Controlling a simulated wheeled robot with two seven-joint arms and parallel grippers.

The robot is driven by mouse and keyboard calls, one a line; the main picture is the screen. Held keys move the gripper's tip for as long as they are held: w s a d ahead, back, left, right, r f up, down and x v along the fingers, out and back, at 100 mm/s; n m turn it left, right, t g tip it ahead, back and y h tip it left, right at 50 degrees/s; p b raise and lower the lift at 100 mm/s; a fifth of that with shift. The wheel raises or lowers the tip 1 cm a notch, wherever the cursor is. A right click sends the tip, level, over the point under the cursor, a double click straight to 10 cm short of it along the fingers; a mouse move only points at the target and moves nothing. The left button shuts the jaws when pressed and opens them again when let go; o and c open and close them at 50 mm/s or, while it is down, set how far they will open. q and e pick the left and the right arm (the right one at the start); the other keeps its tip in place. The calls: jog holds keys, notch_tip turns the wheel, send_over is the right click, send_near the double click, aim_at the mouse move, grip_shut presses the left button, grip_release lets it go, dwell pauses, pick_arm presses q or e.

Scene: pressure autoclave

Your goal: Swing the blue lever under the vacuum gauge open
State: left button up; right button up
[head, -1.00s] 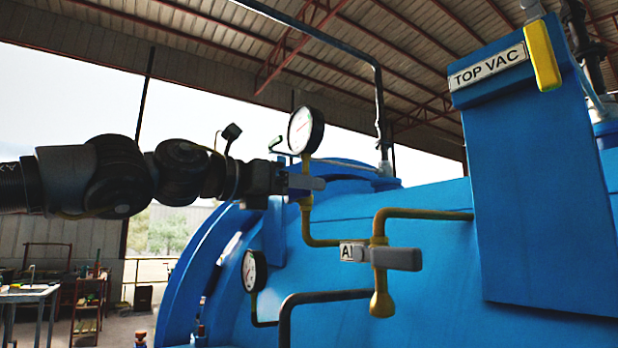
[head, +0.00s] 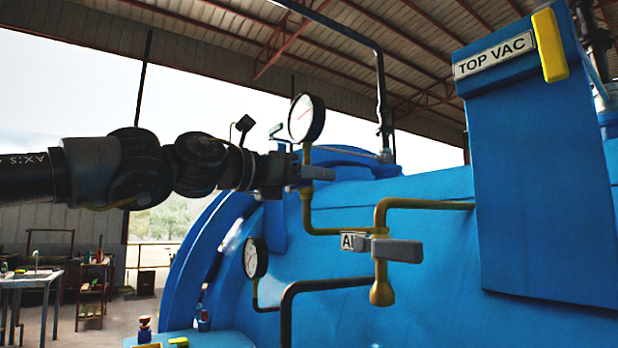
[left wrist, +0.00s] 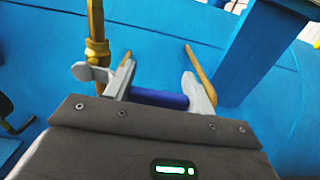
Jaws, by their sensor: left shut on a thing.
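The vacuum gauge (head: 306,118) is a round white dial with a black rim, on a yellow pipe (head: 307,210) in the head view. My left gripper (head: 298,173) is at the valve just below it. In the left wrist view, my left gripper (left wrist: 160,88) is shut on the blue lever (left wrist: 158,98), a dark blue bar between its two grey fingers. The brass valve stem (left wrist: 97,50) stands left of the fingers there. In the head view the gripper hides most of the lever. My right gripper is not in view.
A second yellow pipe with a grey handle (head: 398,250) is right of and below the gripper. A blue "TOP VAC" panel (head: 540,180) stands at the right. A lower gauge (head: 255,258) and the blue autoclave body (head: 430,300) are close by.

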pick_arm(q)
jog(key=shift+r, duration=0.1)
jog(key=shift+w+a+r+n+p, duration=0.25)
jog(key=shift+r+n+p, duration=0.4)
jog(key=shift+n, duration=0.5)
jog(key=shift+w+a+r+n+p, duration=0.2)
jog(key=shift+w+r+n+p, duration=0.1)
jog(key=shift+r+n, duration=0.75)
jog(key=shift+w+a+r+n+p, duration=0.25)
jog(key=shift+r+n+p, duration=0.3)
jog(key=shift+n, duration=0.75)
jog(key=shift+w, duration=0.1)
